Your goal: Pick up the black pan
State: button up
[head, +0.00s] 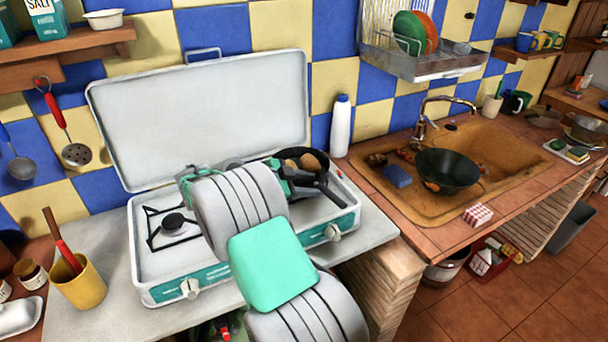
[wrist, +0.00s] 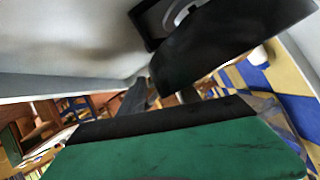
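The black pan (head: 325,186) is on the right side of the white camping stove (head: 218,240), with round brown items in it and its dark handle towards the lower right. My gripper (head: 284,178) is at the pan's left side, mostly hidden behind my own arm. In the wrist view, a green part with a black edge (wrist: 170,140) fills the bottom. A large dark curved shape (wrist: 225,45) crosses the upper right, close to the camera; I cannot tell whether it is the pan. Finger opening and contact with the pan are not clear.
The stove's raised lid (head: 205,110) stands behind my arm. A white bottle (head: 341,125) is right of the stove. A dark wok (head: 448,170) sits in the sink (head: 410,205). A yellow cup (head: 80,284) with utensils is at the left. The counter between stove and sink is narrow.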

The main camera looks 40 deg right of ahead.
jog(key=shift+c, duration=0.5)
grip_shut()
jog(key=shift+f, duration=0.1)
jog(key=shift+s+a+f, duration=0.1)
jog(key=shift+s+f, duration=0.05)
jog(key=shift+f, duration=0.05)
dwell(0.5)
jog(key=shift+r, duration=0.1)
